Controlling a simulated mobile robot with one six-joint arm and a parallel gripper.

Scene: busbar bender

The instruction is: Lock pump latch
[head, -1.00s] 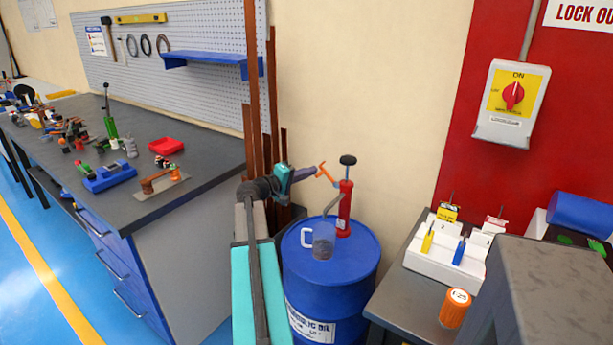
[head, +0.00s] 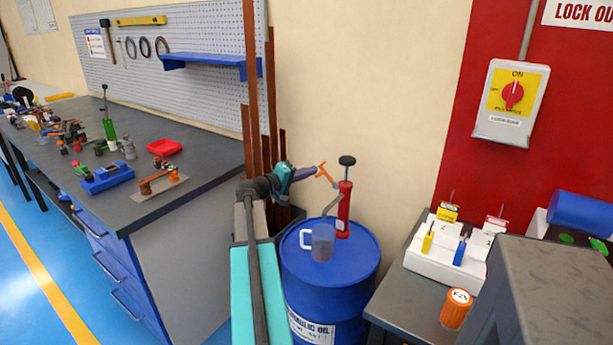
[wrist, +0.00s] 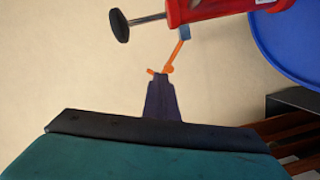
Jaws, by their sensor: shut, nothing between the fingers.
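The hand pump (head: 344,210) is a red upright cylinder with a black knob (head: 347,160) on its rod, standing on a blue drum. An orange lever, apparently the latch (head: 327,175), slants up and left from the pump's upper end. In the wrist view the latch (wrist: 178,53) meets a small blue-grey piece beside the red pump body (wrist: 205,9). My dark purple gripper (head: 315,172) is shut and empty. Its tip (wrist: 161,75) is at the free end of the orange lever; I cannot tell whether they touch.
The blue drum (head: 300,268) also carries a clear jug (head: 322,242) in front of the pump. Brown bars (head: 252,90) stand upright against the wall behind my arm. A workbench (head: 205,165) is at the left, and a side table (head: 400,300) with a white tag holder (head: 425,262) at the right.

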